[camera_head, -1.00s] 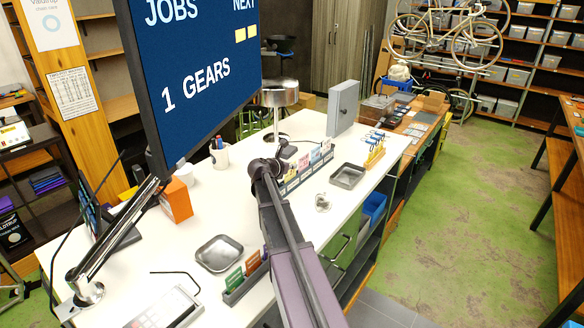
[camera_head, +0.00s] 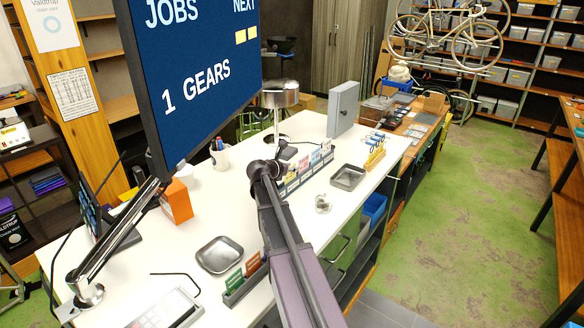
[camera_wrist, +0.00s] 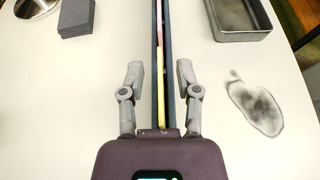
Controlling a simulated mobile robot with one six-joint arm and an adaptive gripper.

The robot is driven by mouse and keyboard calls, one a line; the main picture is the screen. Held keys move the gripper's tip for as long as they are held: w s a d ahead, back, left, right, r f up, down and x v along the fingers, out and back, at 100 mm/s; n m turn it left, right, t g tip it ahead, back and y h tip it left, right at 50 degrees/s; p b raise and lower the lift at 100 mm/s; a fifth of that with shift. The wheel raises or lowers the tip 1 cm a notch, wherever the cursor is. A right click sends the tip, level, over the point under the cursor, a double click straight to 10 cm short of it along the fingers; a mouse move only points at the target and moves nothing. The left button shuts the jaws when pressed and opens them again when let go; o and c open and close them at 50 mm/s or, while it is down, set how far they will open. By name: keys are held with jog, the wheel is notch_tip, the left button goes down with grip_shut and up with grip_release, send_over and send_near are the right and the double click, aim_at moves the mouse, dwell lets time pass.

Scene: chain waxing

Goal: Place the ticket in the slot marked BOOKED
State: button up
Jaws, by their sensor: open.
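A long dark rack (camera_head: 291,183) on the white counter holds several coloured tickets. From above, in the wrist view, the rack (camera_wrist: 158,18) runs between my fingers. The thin top edge of a yellow ticket (camera_wrist: 161,87) and a red edge beyond it show in the rack. My gripper (camera_wrist: 158,78) is open and empty, pointing down with one finger on each side of the rack. A second, smaller rack (camera_head: 236,295) nearer the front holds green and orange tickets. No BOOKED marking can be read, so I cannot tell which slot bears it.
A metal tray (camera_head: 348,177) lies right of the long rack, and another tray (camera_head: 219,254) lies left of the small rack. A large screen (camera_head: 195,70) on an arm overhangs the left side. An orange box (camera_head: 177,201) and a pen cup (camera_head: 220,158) stand on the counter.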

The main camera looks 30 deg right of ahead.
jog(key=p+v, duration=0.4)
jog(key=v, duration=0.7)
jog(key=shift+a, duration=0.25)
jog(key=shift+s, duration=0.15)
dwell(0.3)
